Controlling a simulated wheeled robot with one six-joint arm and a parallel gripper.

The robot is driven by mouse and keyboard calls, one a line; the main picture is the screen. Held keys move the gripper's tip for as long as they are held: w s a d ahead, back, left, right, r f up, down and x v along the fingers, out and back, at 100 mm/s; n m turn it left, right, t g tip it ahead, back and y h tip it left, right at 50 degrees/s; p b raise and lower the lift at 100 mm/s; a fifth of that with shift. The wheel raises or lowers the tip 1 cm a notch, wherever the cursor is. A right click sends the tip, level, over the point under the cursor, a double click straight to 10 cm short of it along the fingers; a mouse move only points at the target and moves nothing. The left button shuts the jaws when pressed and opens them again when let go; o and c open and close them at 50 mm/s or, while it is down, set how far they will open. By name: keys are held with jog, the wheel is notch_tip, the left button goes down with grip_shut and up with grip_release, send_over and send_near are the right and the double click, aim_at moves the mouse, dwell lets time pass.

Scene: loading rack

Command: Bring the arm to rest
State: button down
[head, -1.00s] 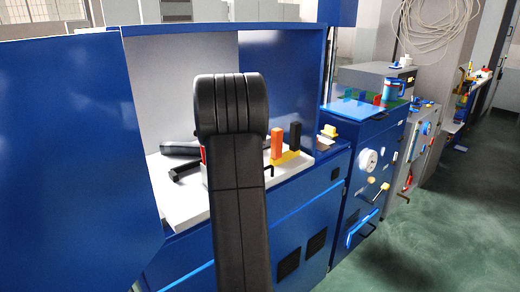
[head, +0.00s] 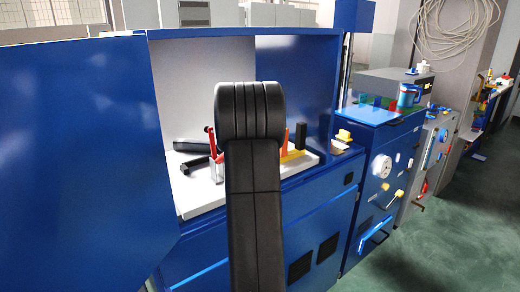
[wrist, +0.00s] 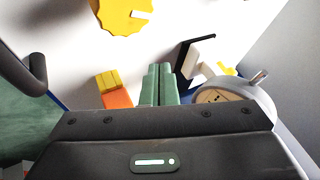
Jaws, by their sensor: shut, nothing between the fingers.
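My gripper's two green fingers (wrist: 159,70) show in the wrist view, pressed together with nothing between them. They stand in front of a white surface, and the distance to it is hard to tell. In the head view my black arm rises in the middle foreground and hides most of my gripper. The arm stands before the open blue cabinet (head: 240,38) and covers part of the white shelf (head: 195,205) inside.
The wrist view shows a yellow toothed disc (wrist: 125,14), an orange-yellow block (wrist: 113,90) and a round gauge (wrist: 238,93). Green floor lies clear at right.

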jog(key=b+v, duration=0.1)
jog(key=v, duration=0.8)
jog(key=shift+r, duration=0.15)
jog(key=shift+w+a, duration=0.1)
jog(key=shift+w, duration=0.1)
